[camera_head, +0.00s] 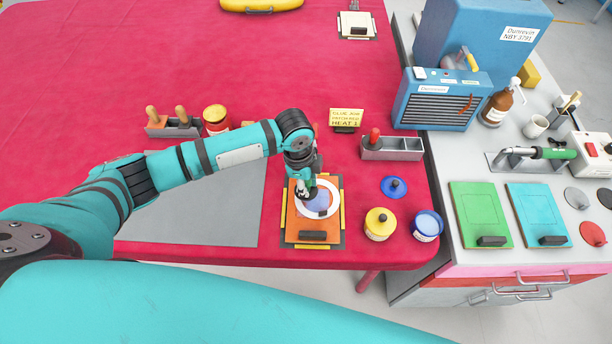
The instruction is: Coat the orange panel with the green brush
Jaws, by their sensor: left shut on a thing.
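The orange panel (306,228) lies flat in a dark frame with yellow edge strips near the front of the red table. A white ring with a bluish round area inside (320,203) lies on it. My left gripper (306,190) is above the panel, pointing down, and is shut on what looks like the green brush (298,172). The gripper hides most of the brush, so I cannot tell whether its bristles touch the panel. My right gripper is not in view.
A grey holder (400,150) with a red-handled tool stands behind. A grey mat (205,210) lies left. Green and blue panels lie on the side bench.

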